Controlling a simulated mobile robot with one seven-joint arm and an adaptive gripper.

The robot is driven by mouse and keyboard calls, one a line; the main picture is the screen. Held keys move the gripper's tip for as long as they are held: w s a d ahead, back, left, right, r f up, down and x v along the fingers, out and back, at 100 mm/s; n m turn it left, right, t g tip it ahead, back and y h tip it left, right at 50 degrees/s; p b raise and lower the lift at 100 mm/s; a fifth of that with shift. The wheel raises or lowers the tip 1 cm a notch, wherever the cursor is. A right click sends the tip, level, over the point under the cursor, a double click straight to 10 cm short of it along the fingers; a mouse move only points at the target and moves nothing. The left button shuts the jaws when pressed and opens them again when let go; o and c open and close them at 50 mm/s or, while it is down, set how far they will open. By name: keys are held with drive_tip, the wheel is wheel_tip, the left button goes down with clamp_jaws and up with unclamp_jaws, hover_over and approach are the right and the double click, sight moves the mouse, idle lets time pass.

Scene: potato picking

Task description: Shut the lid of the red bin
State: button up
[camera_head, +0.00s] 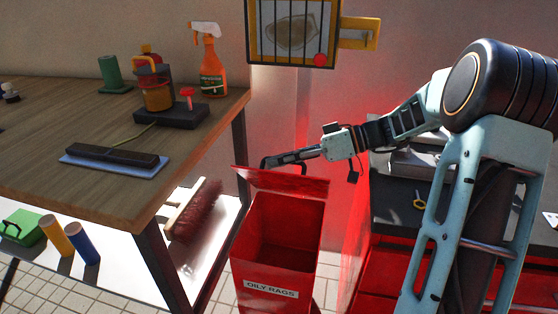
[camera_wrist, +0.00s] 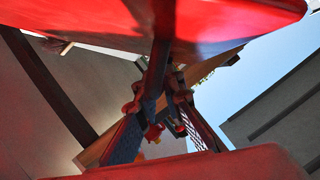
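The red bin (camera_head: 276,238), labelled "OILY RAGS", stands on the tiled floor with its mouth open and dark inside. Its red lid (camera_head: 283,183) is raised at the back of the mouth, tilted up. My gripper (camera_head: 268,163) is at the lid's upper edge, reaching in from the right; I cannot tell whether it touches the lid. In the wrist view, the two fingers (camera_wrist: 163,138) appear spread with a gap between them and nothing held. Large red surfaces fill the top and bottom of that view and hide part of the fingers.
A wooden workbench (camera_head: 110,130) stands left of the bin, carrying a spray bottle (camera_head: 211,66) and other items. A brush (camera_head: 194,212) is on the lower shelf, close to the bin. A red cabinet (camera_head: 395,268) with a dark top stands at right.

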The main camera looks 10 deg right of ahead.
drive_tip(key=shift+o, duration=0.8)
wheel_tip(320, 180, up, 10)
drive_tip(key=shift+r, duration=0.1)
